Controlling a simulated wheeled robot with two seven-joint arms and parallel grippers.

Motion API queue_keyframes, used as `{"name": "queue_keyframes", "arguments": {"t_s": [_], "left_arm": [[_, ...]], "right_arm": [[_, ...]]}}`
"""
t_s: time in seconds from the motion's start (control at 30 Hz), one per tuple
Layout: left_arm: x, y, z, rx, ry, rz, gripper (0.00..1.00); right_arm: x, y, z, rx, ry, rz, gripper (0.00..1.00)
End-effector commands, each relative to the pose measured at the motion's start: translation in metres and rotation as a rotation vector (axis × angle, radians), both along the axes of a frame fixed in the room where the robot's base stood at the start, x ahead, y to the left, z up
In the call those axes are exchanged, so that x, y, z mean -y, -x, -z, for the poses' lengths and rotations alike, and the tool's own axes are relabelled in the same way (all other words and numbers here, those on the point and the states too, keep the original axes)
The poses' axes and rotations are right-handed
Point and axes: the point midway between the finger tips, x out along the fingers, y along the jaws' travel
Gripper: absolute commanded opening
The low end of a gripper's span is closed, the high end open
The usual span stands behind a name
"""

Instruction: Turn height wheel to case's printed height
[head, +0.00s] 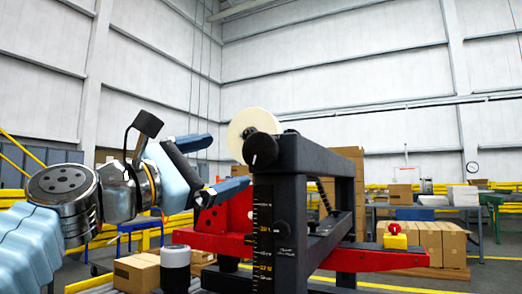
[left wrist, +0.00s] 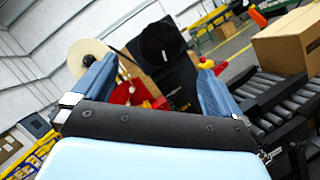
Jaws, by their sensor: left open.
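The height wheel (head: 261,150) is a round black knob with a white mark, at the top of the machine's black upright. It also shows in the left wrist view (left wrist: 160,42), ahead of the fingers. A black scale strip (head: 263,240) with yellowish marks runs down the upright below it; its figures are too small to read. My left gripper (head: 210,167) is open and empty, to the left of the wheel and apart from it. In the left wrist view the wheel lies between the blue fingers (left wrist: 158,85), beyond their tips. A cardboard case (left wrist: 290,42) shows at the right; no printed height is readable.
A cream tape roll (head: 243,130) sits just behind the wheel. The machine has a red frame (head: 375,260) and a red button on a yellow box (head: 395,238). A roller conveyor (left wrist: 268,97) lies at the right in the left wrist view. Cardboard boxes (head: 440,242) stand at the right.

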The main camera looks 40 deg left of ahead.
Motion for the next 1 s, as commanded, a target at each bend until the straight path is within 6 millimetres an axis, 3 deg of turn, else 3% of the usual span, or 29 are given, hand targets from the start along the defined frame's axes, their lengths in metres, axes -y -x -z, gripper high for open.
{"name": "queue_keyframes", "arguments": {"t_s": [0.2,0.4,0.6,0.87,1.0], "left_arm": [[0.003,-0.052,-0.016,-0.004,0.000,-0.001,1.00],[0.007,-0.085,-0.026,-0.002,-0.004,0.000,1.00],[0.008,-0.099,-0.029,-0.001,-0.005,-0.001,1.00],[0.008,-0.100,-0.029,-0.001,-0.005,-0.001,1.00],[0.008,-0.100,-0.029,-0.001,-0.005,-0.001,0.80]], "right_arm": [[-0.001,0.000,-0.013,0.000,-0.001,-0.002,0.43],[-0.001,0.000,-0.021,0.000,-0.002,-0.004,0.43],[-0.001,0.000,-0.024,-0.001,-0.003,-0.005,0.43],[-0.001,0.000,-0.023,-0.001,-0.003,-0.005,0.43],[-0.001,0.000,-0.023,-0.001,-0.003,-0.005,0.43]]}}
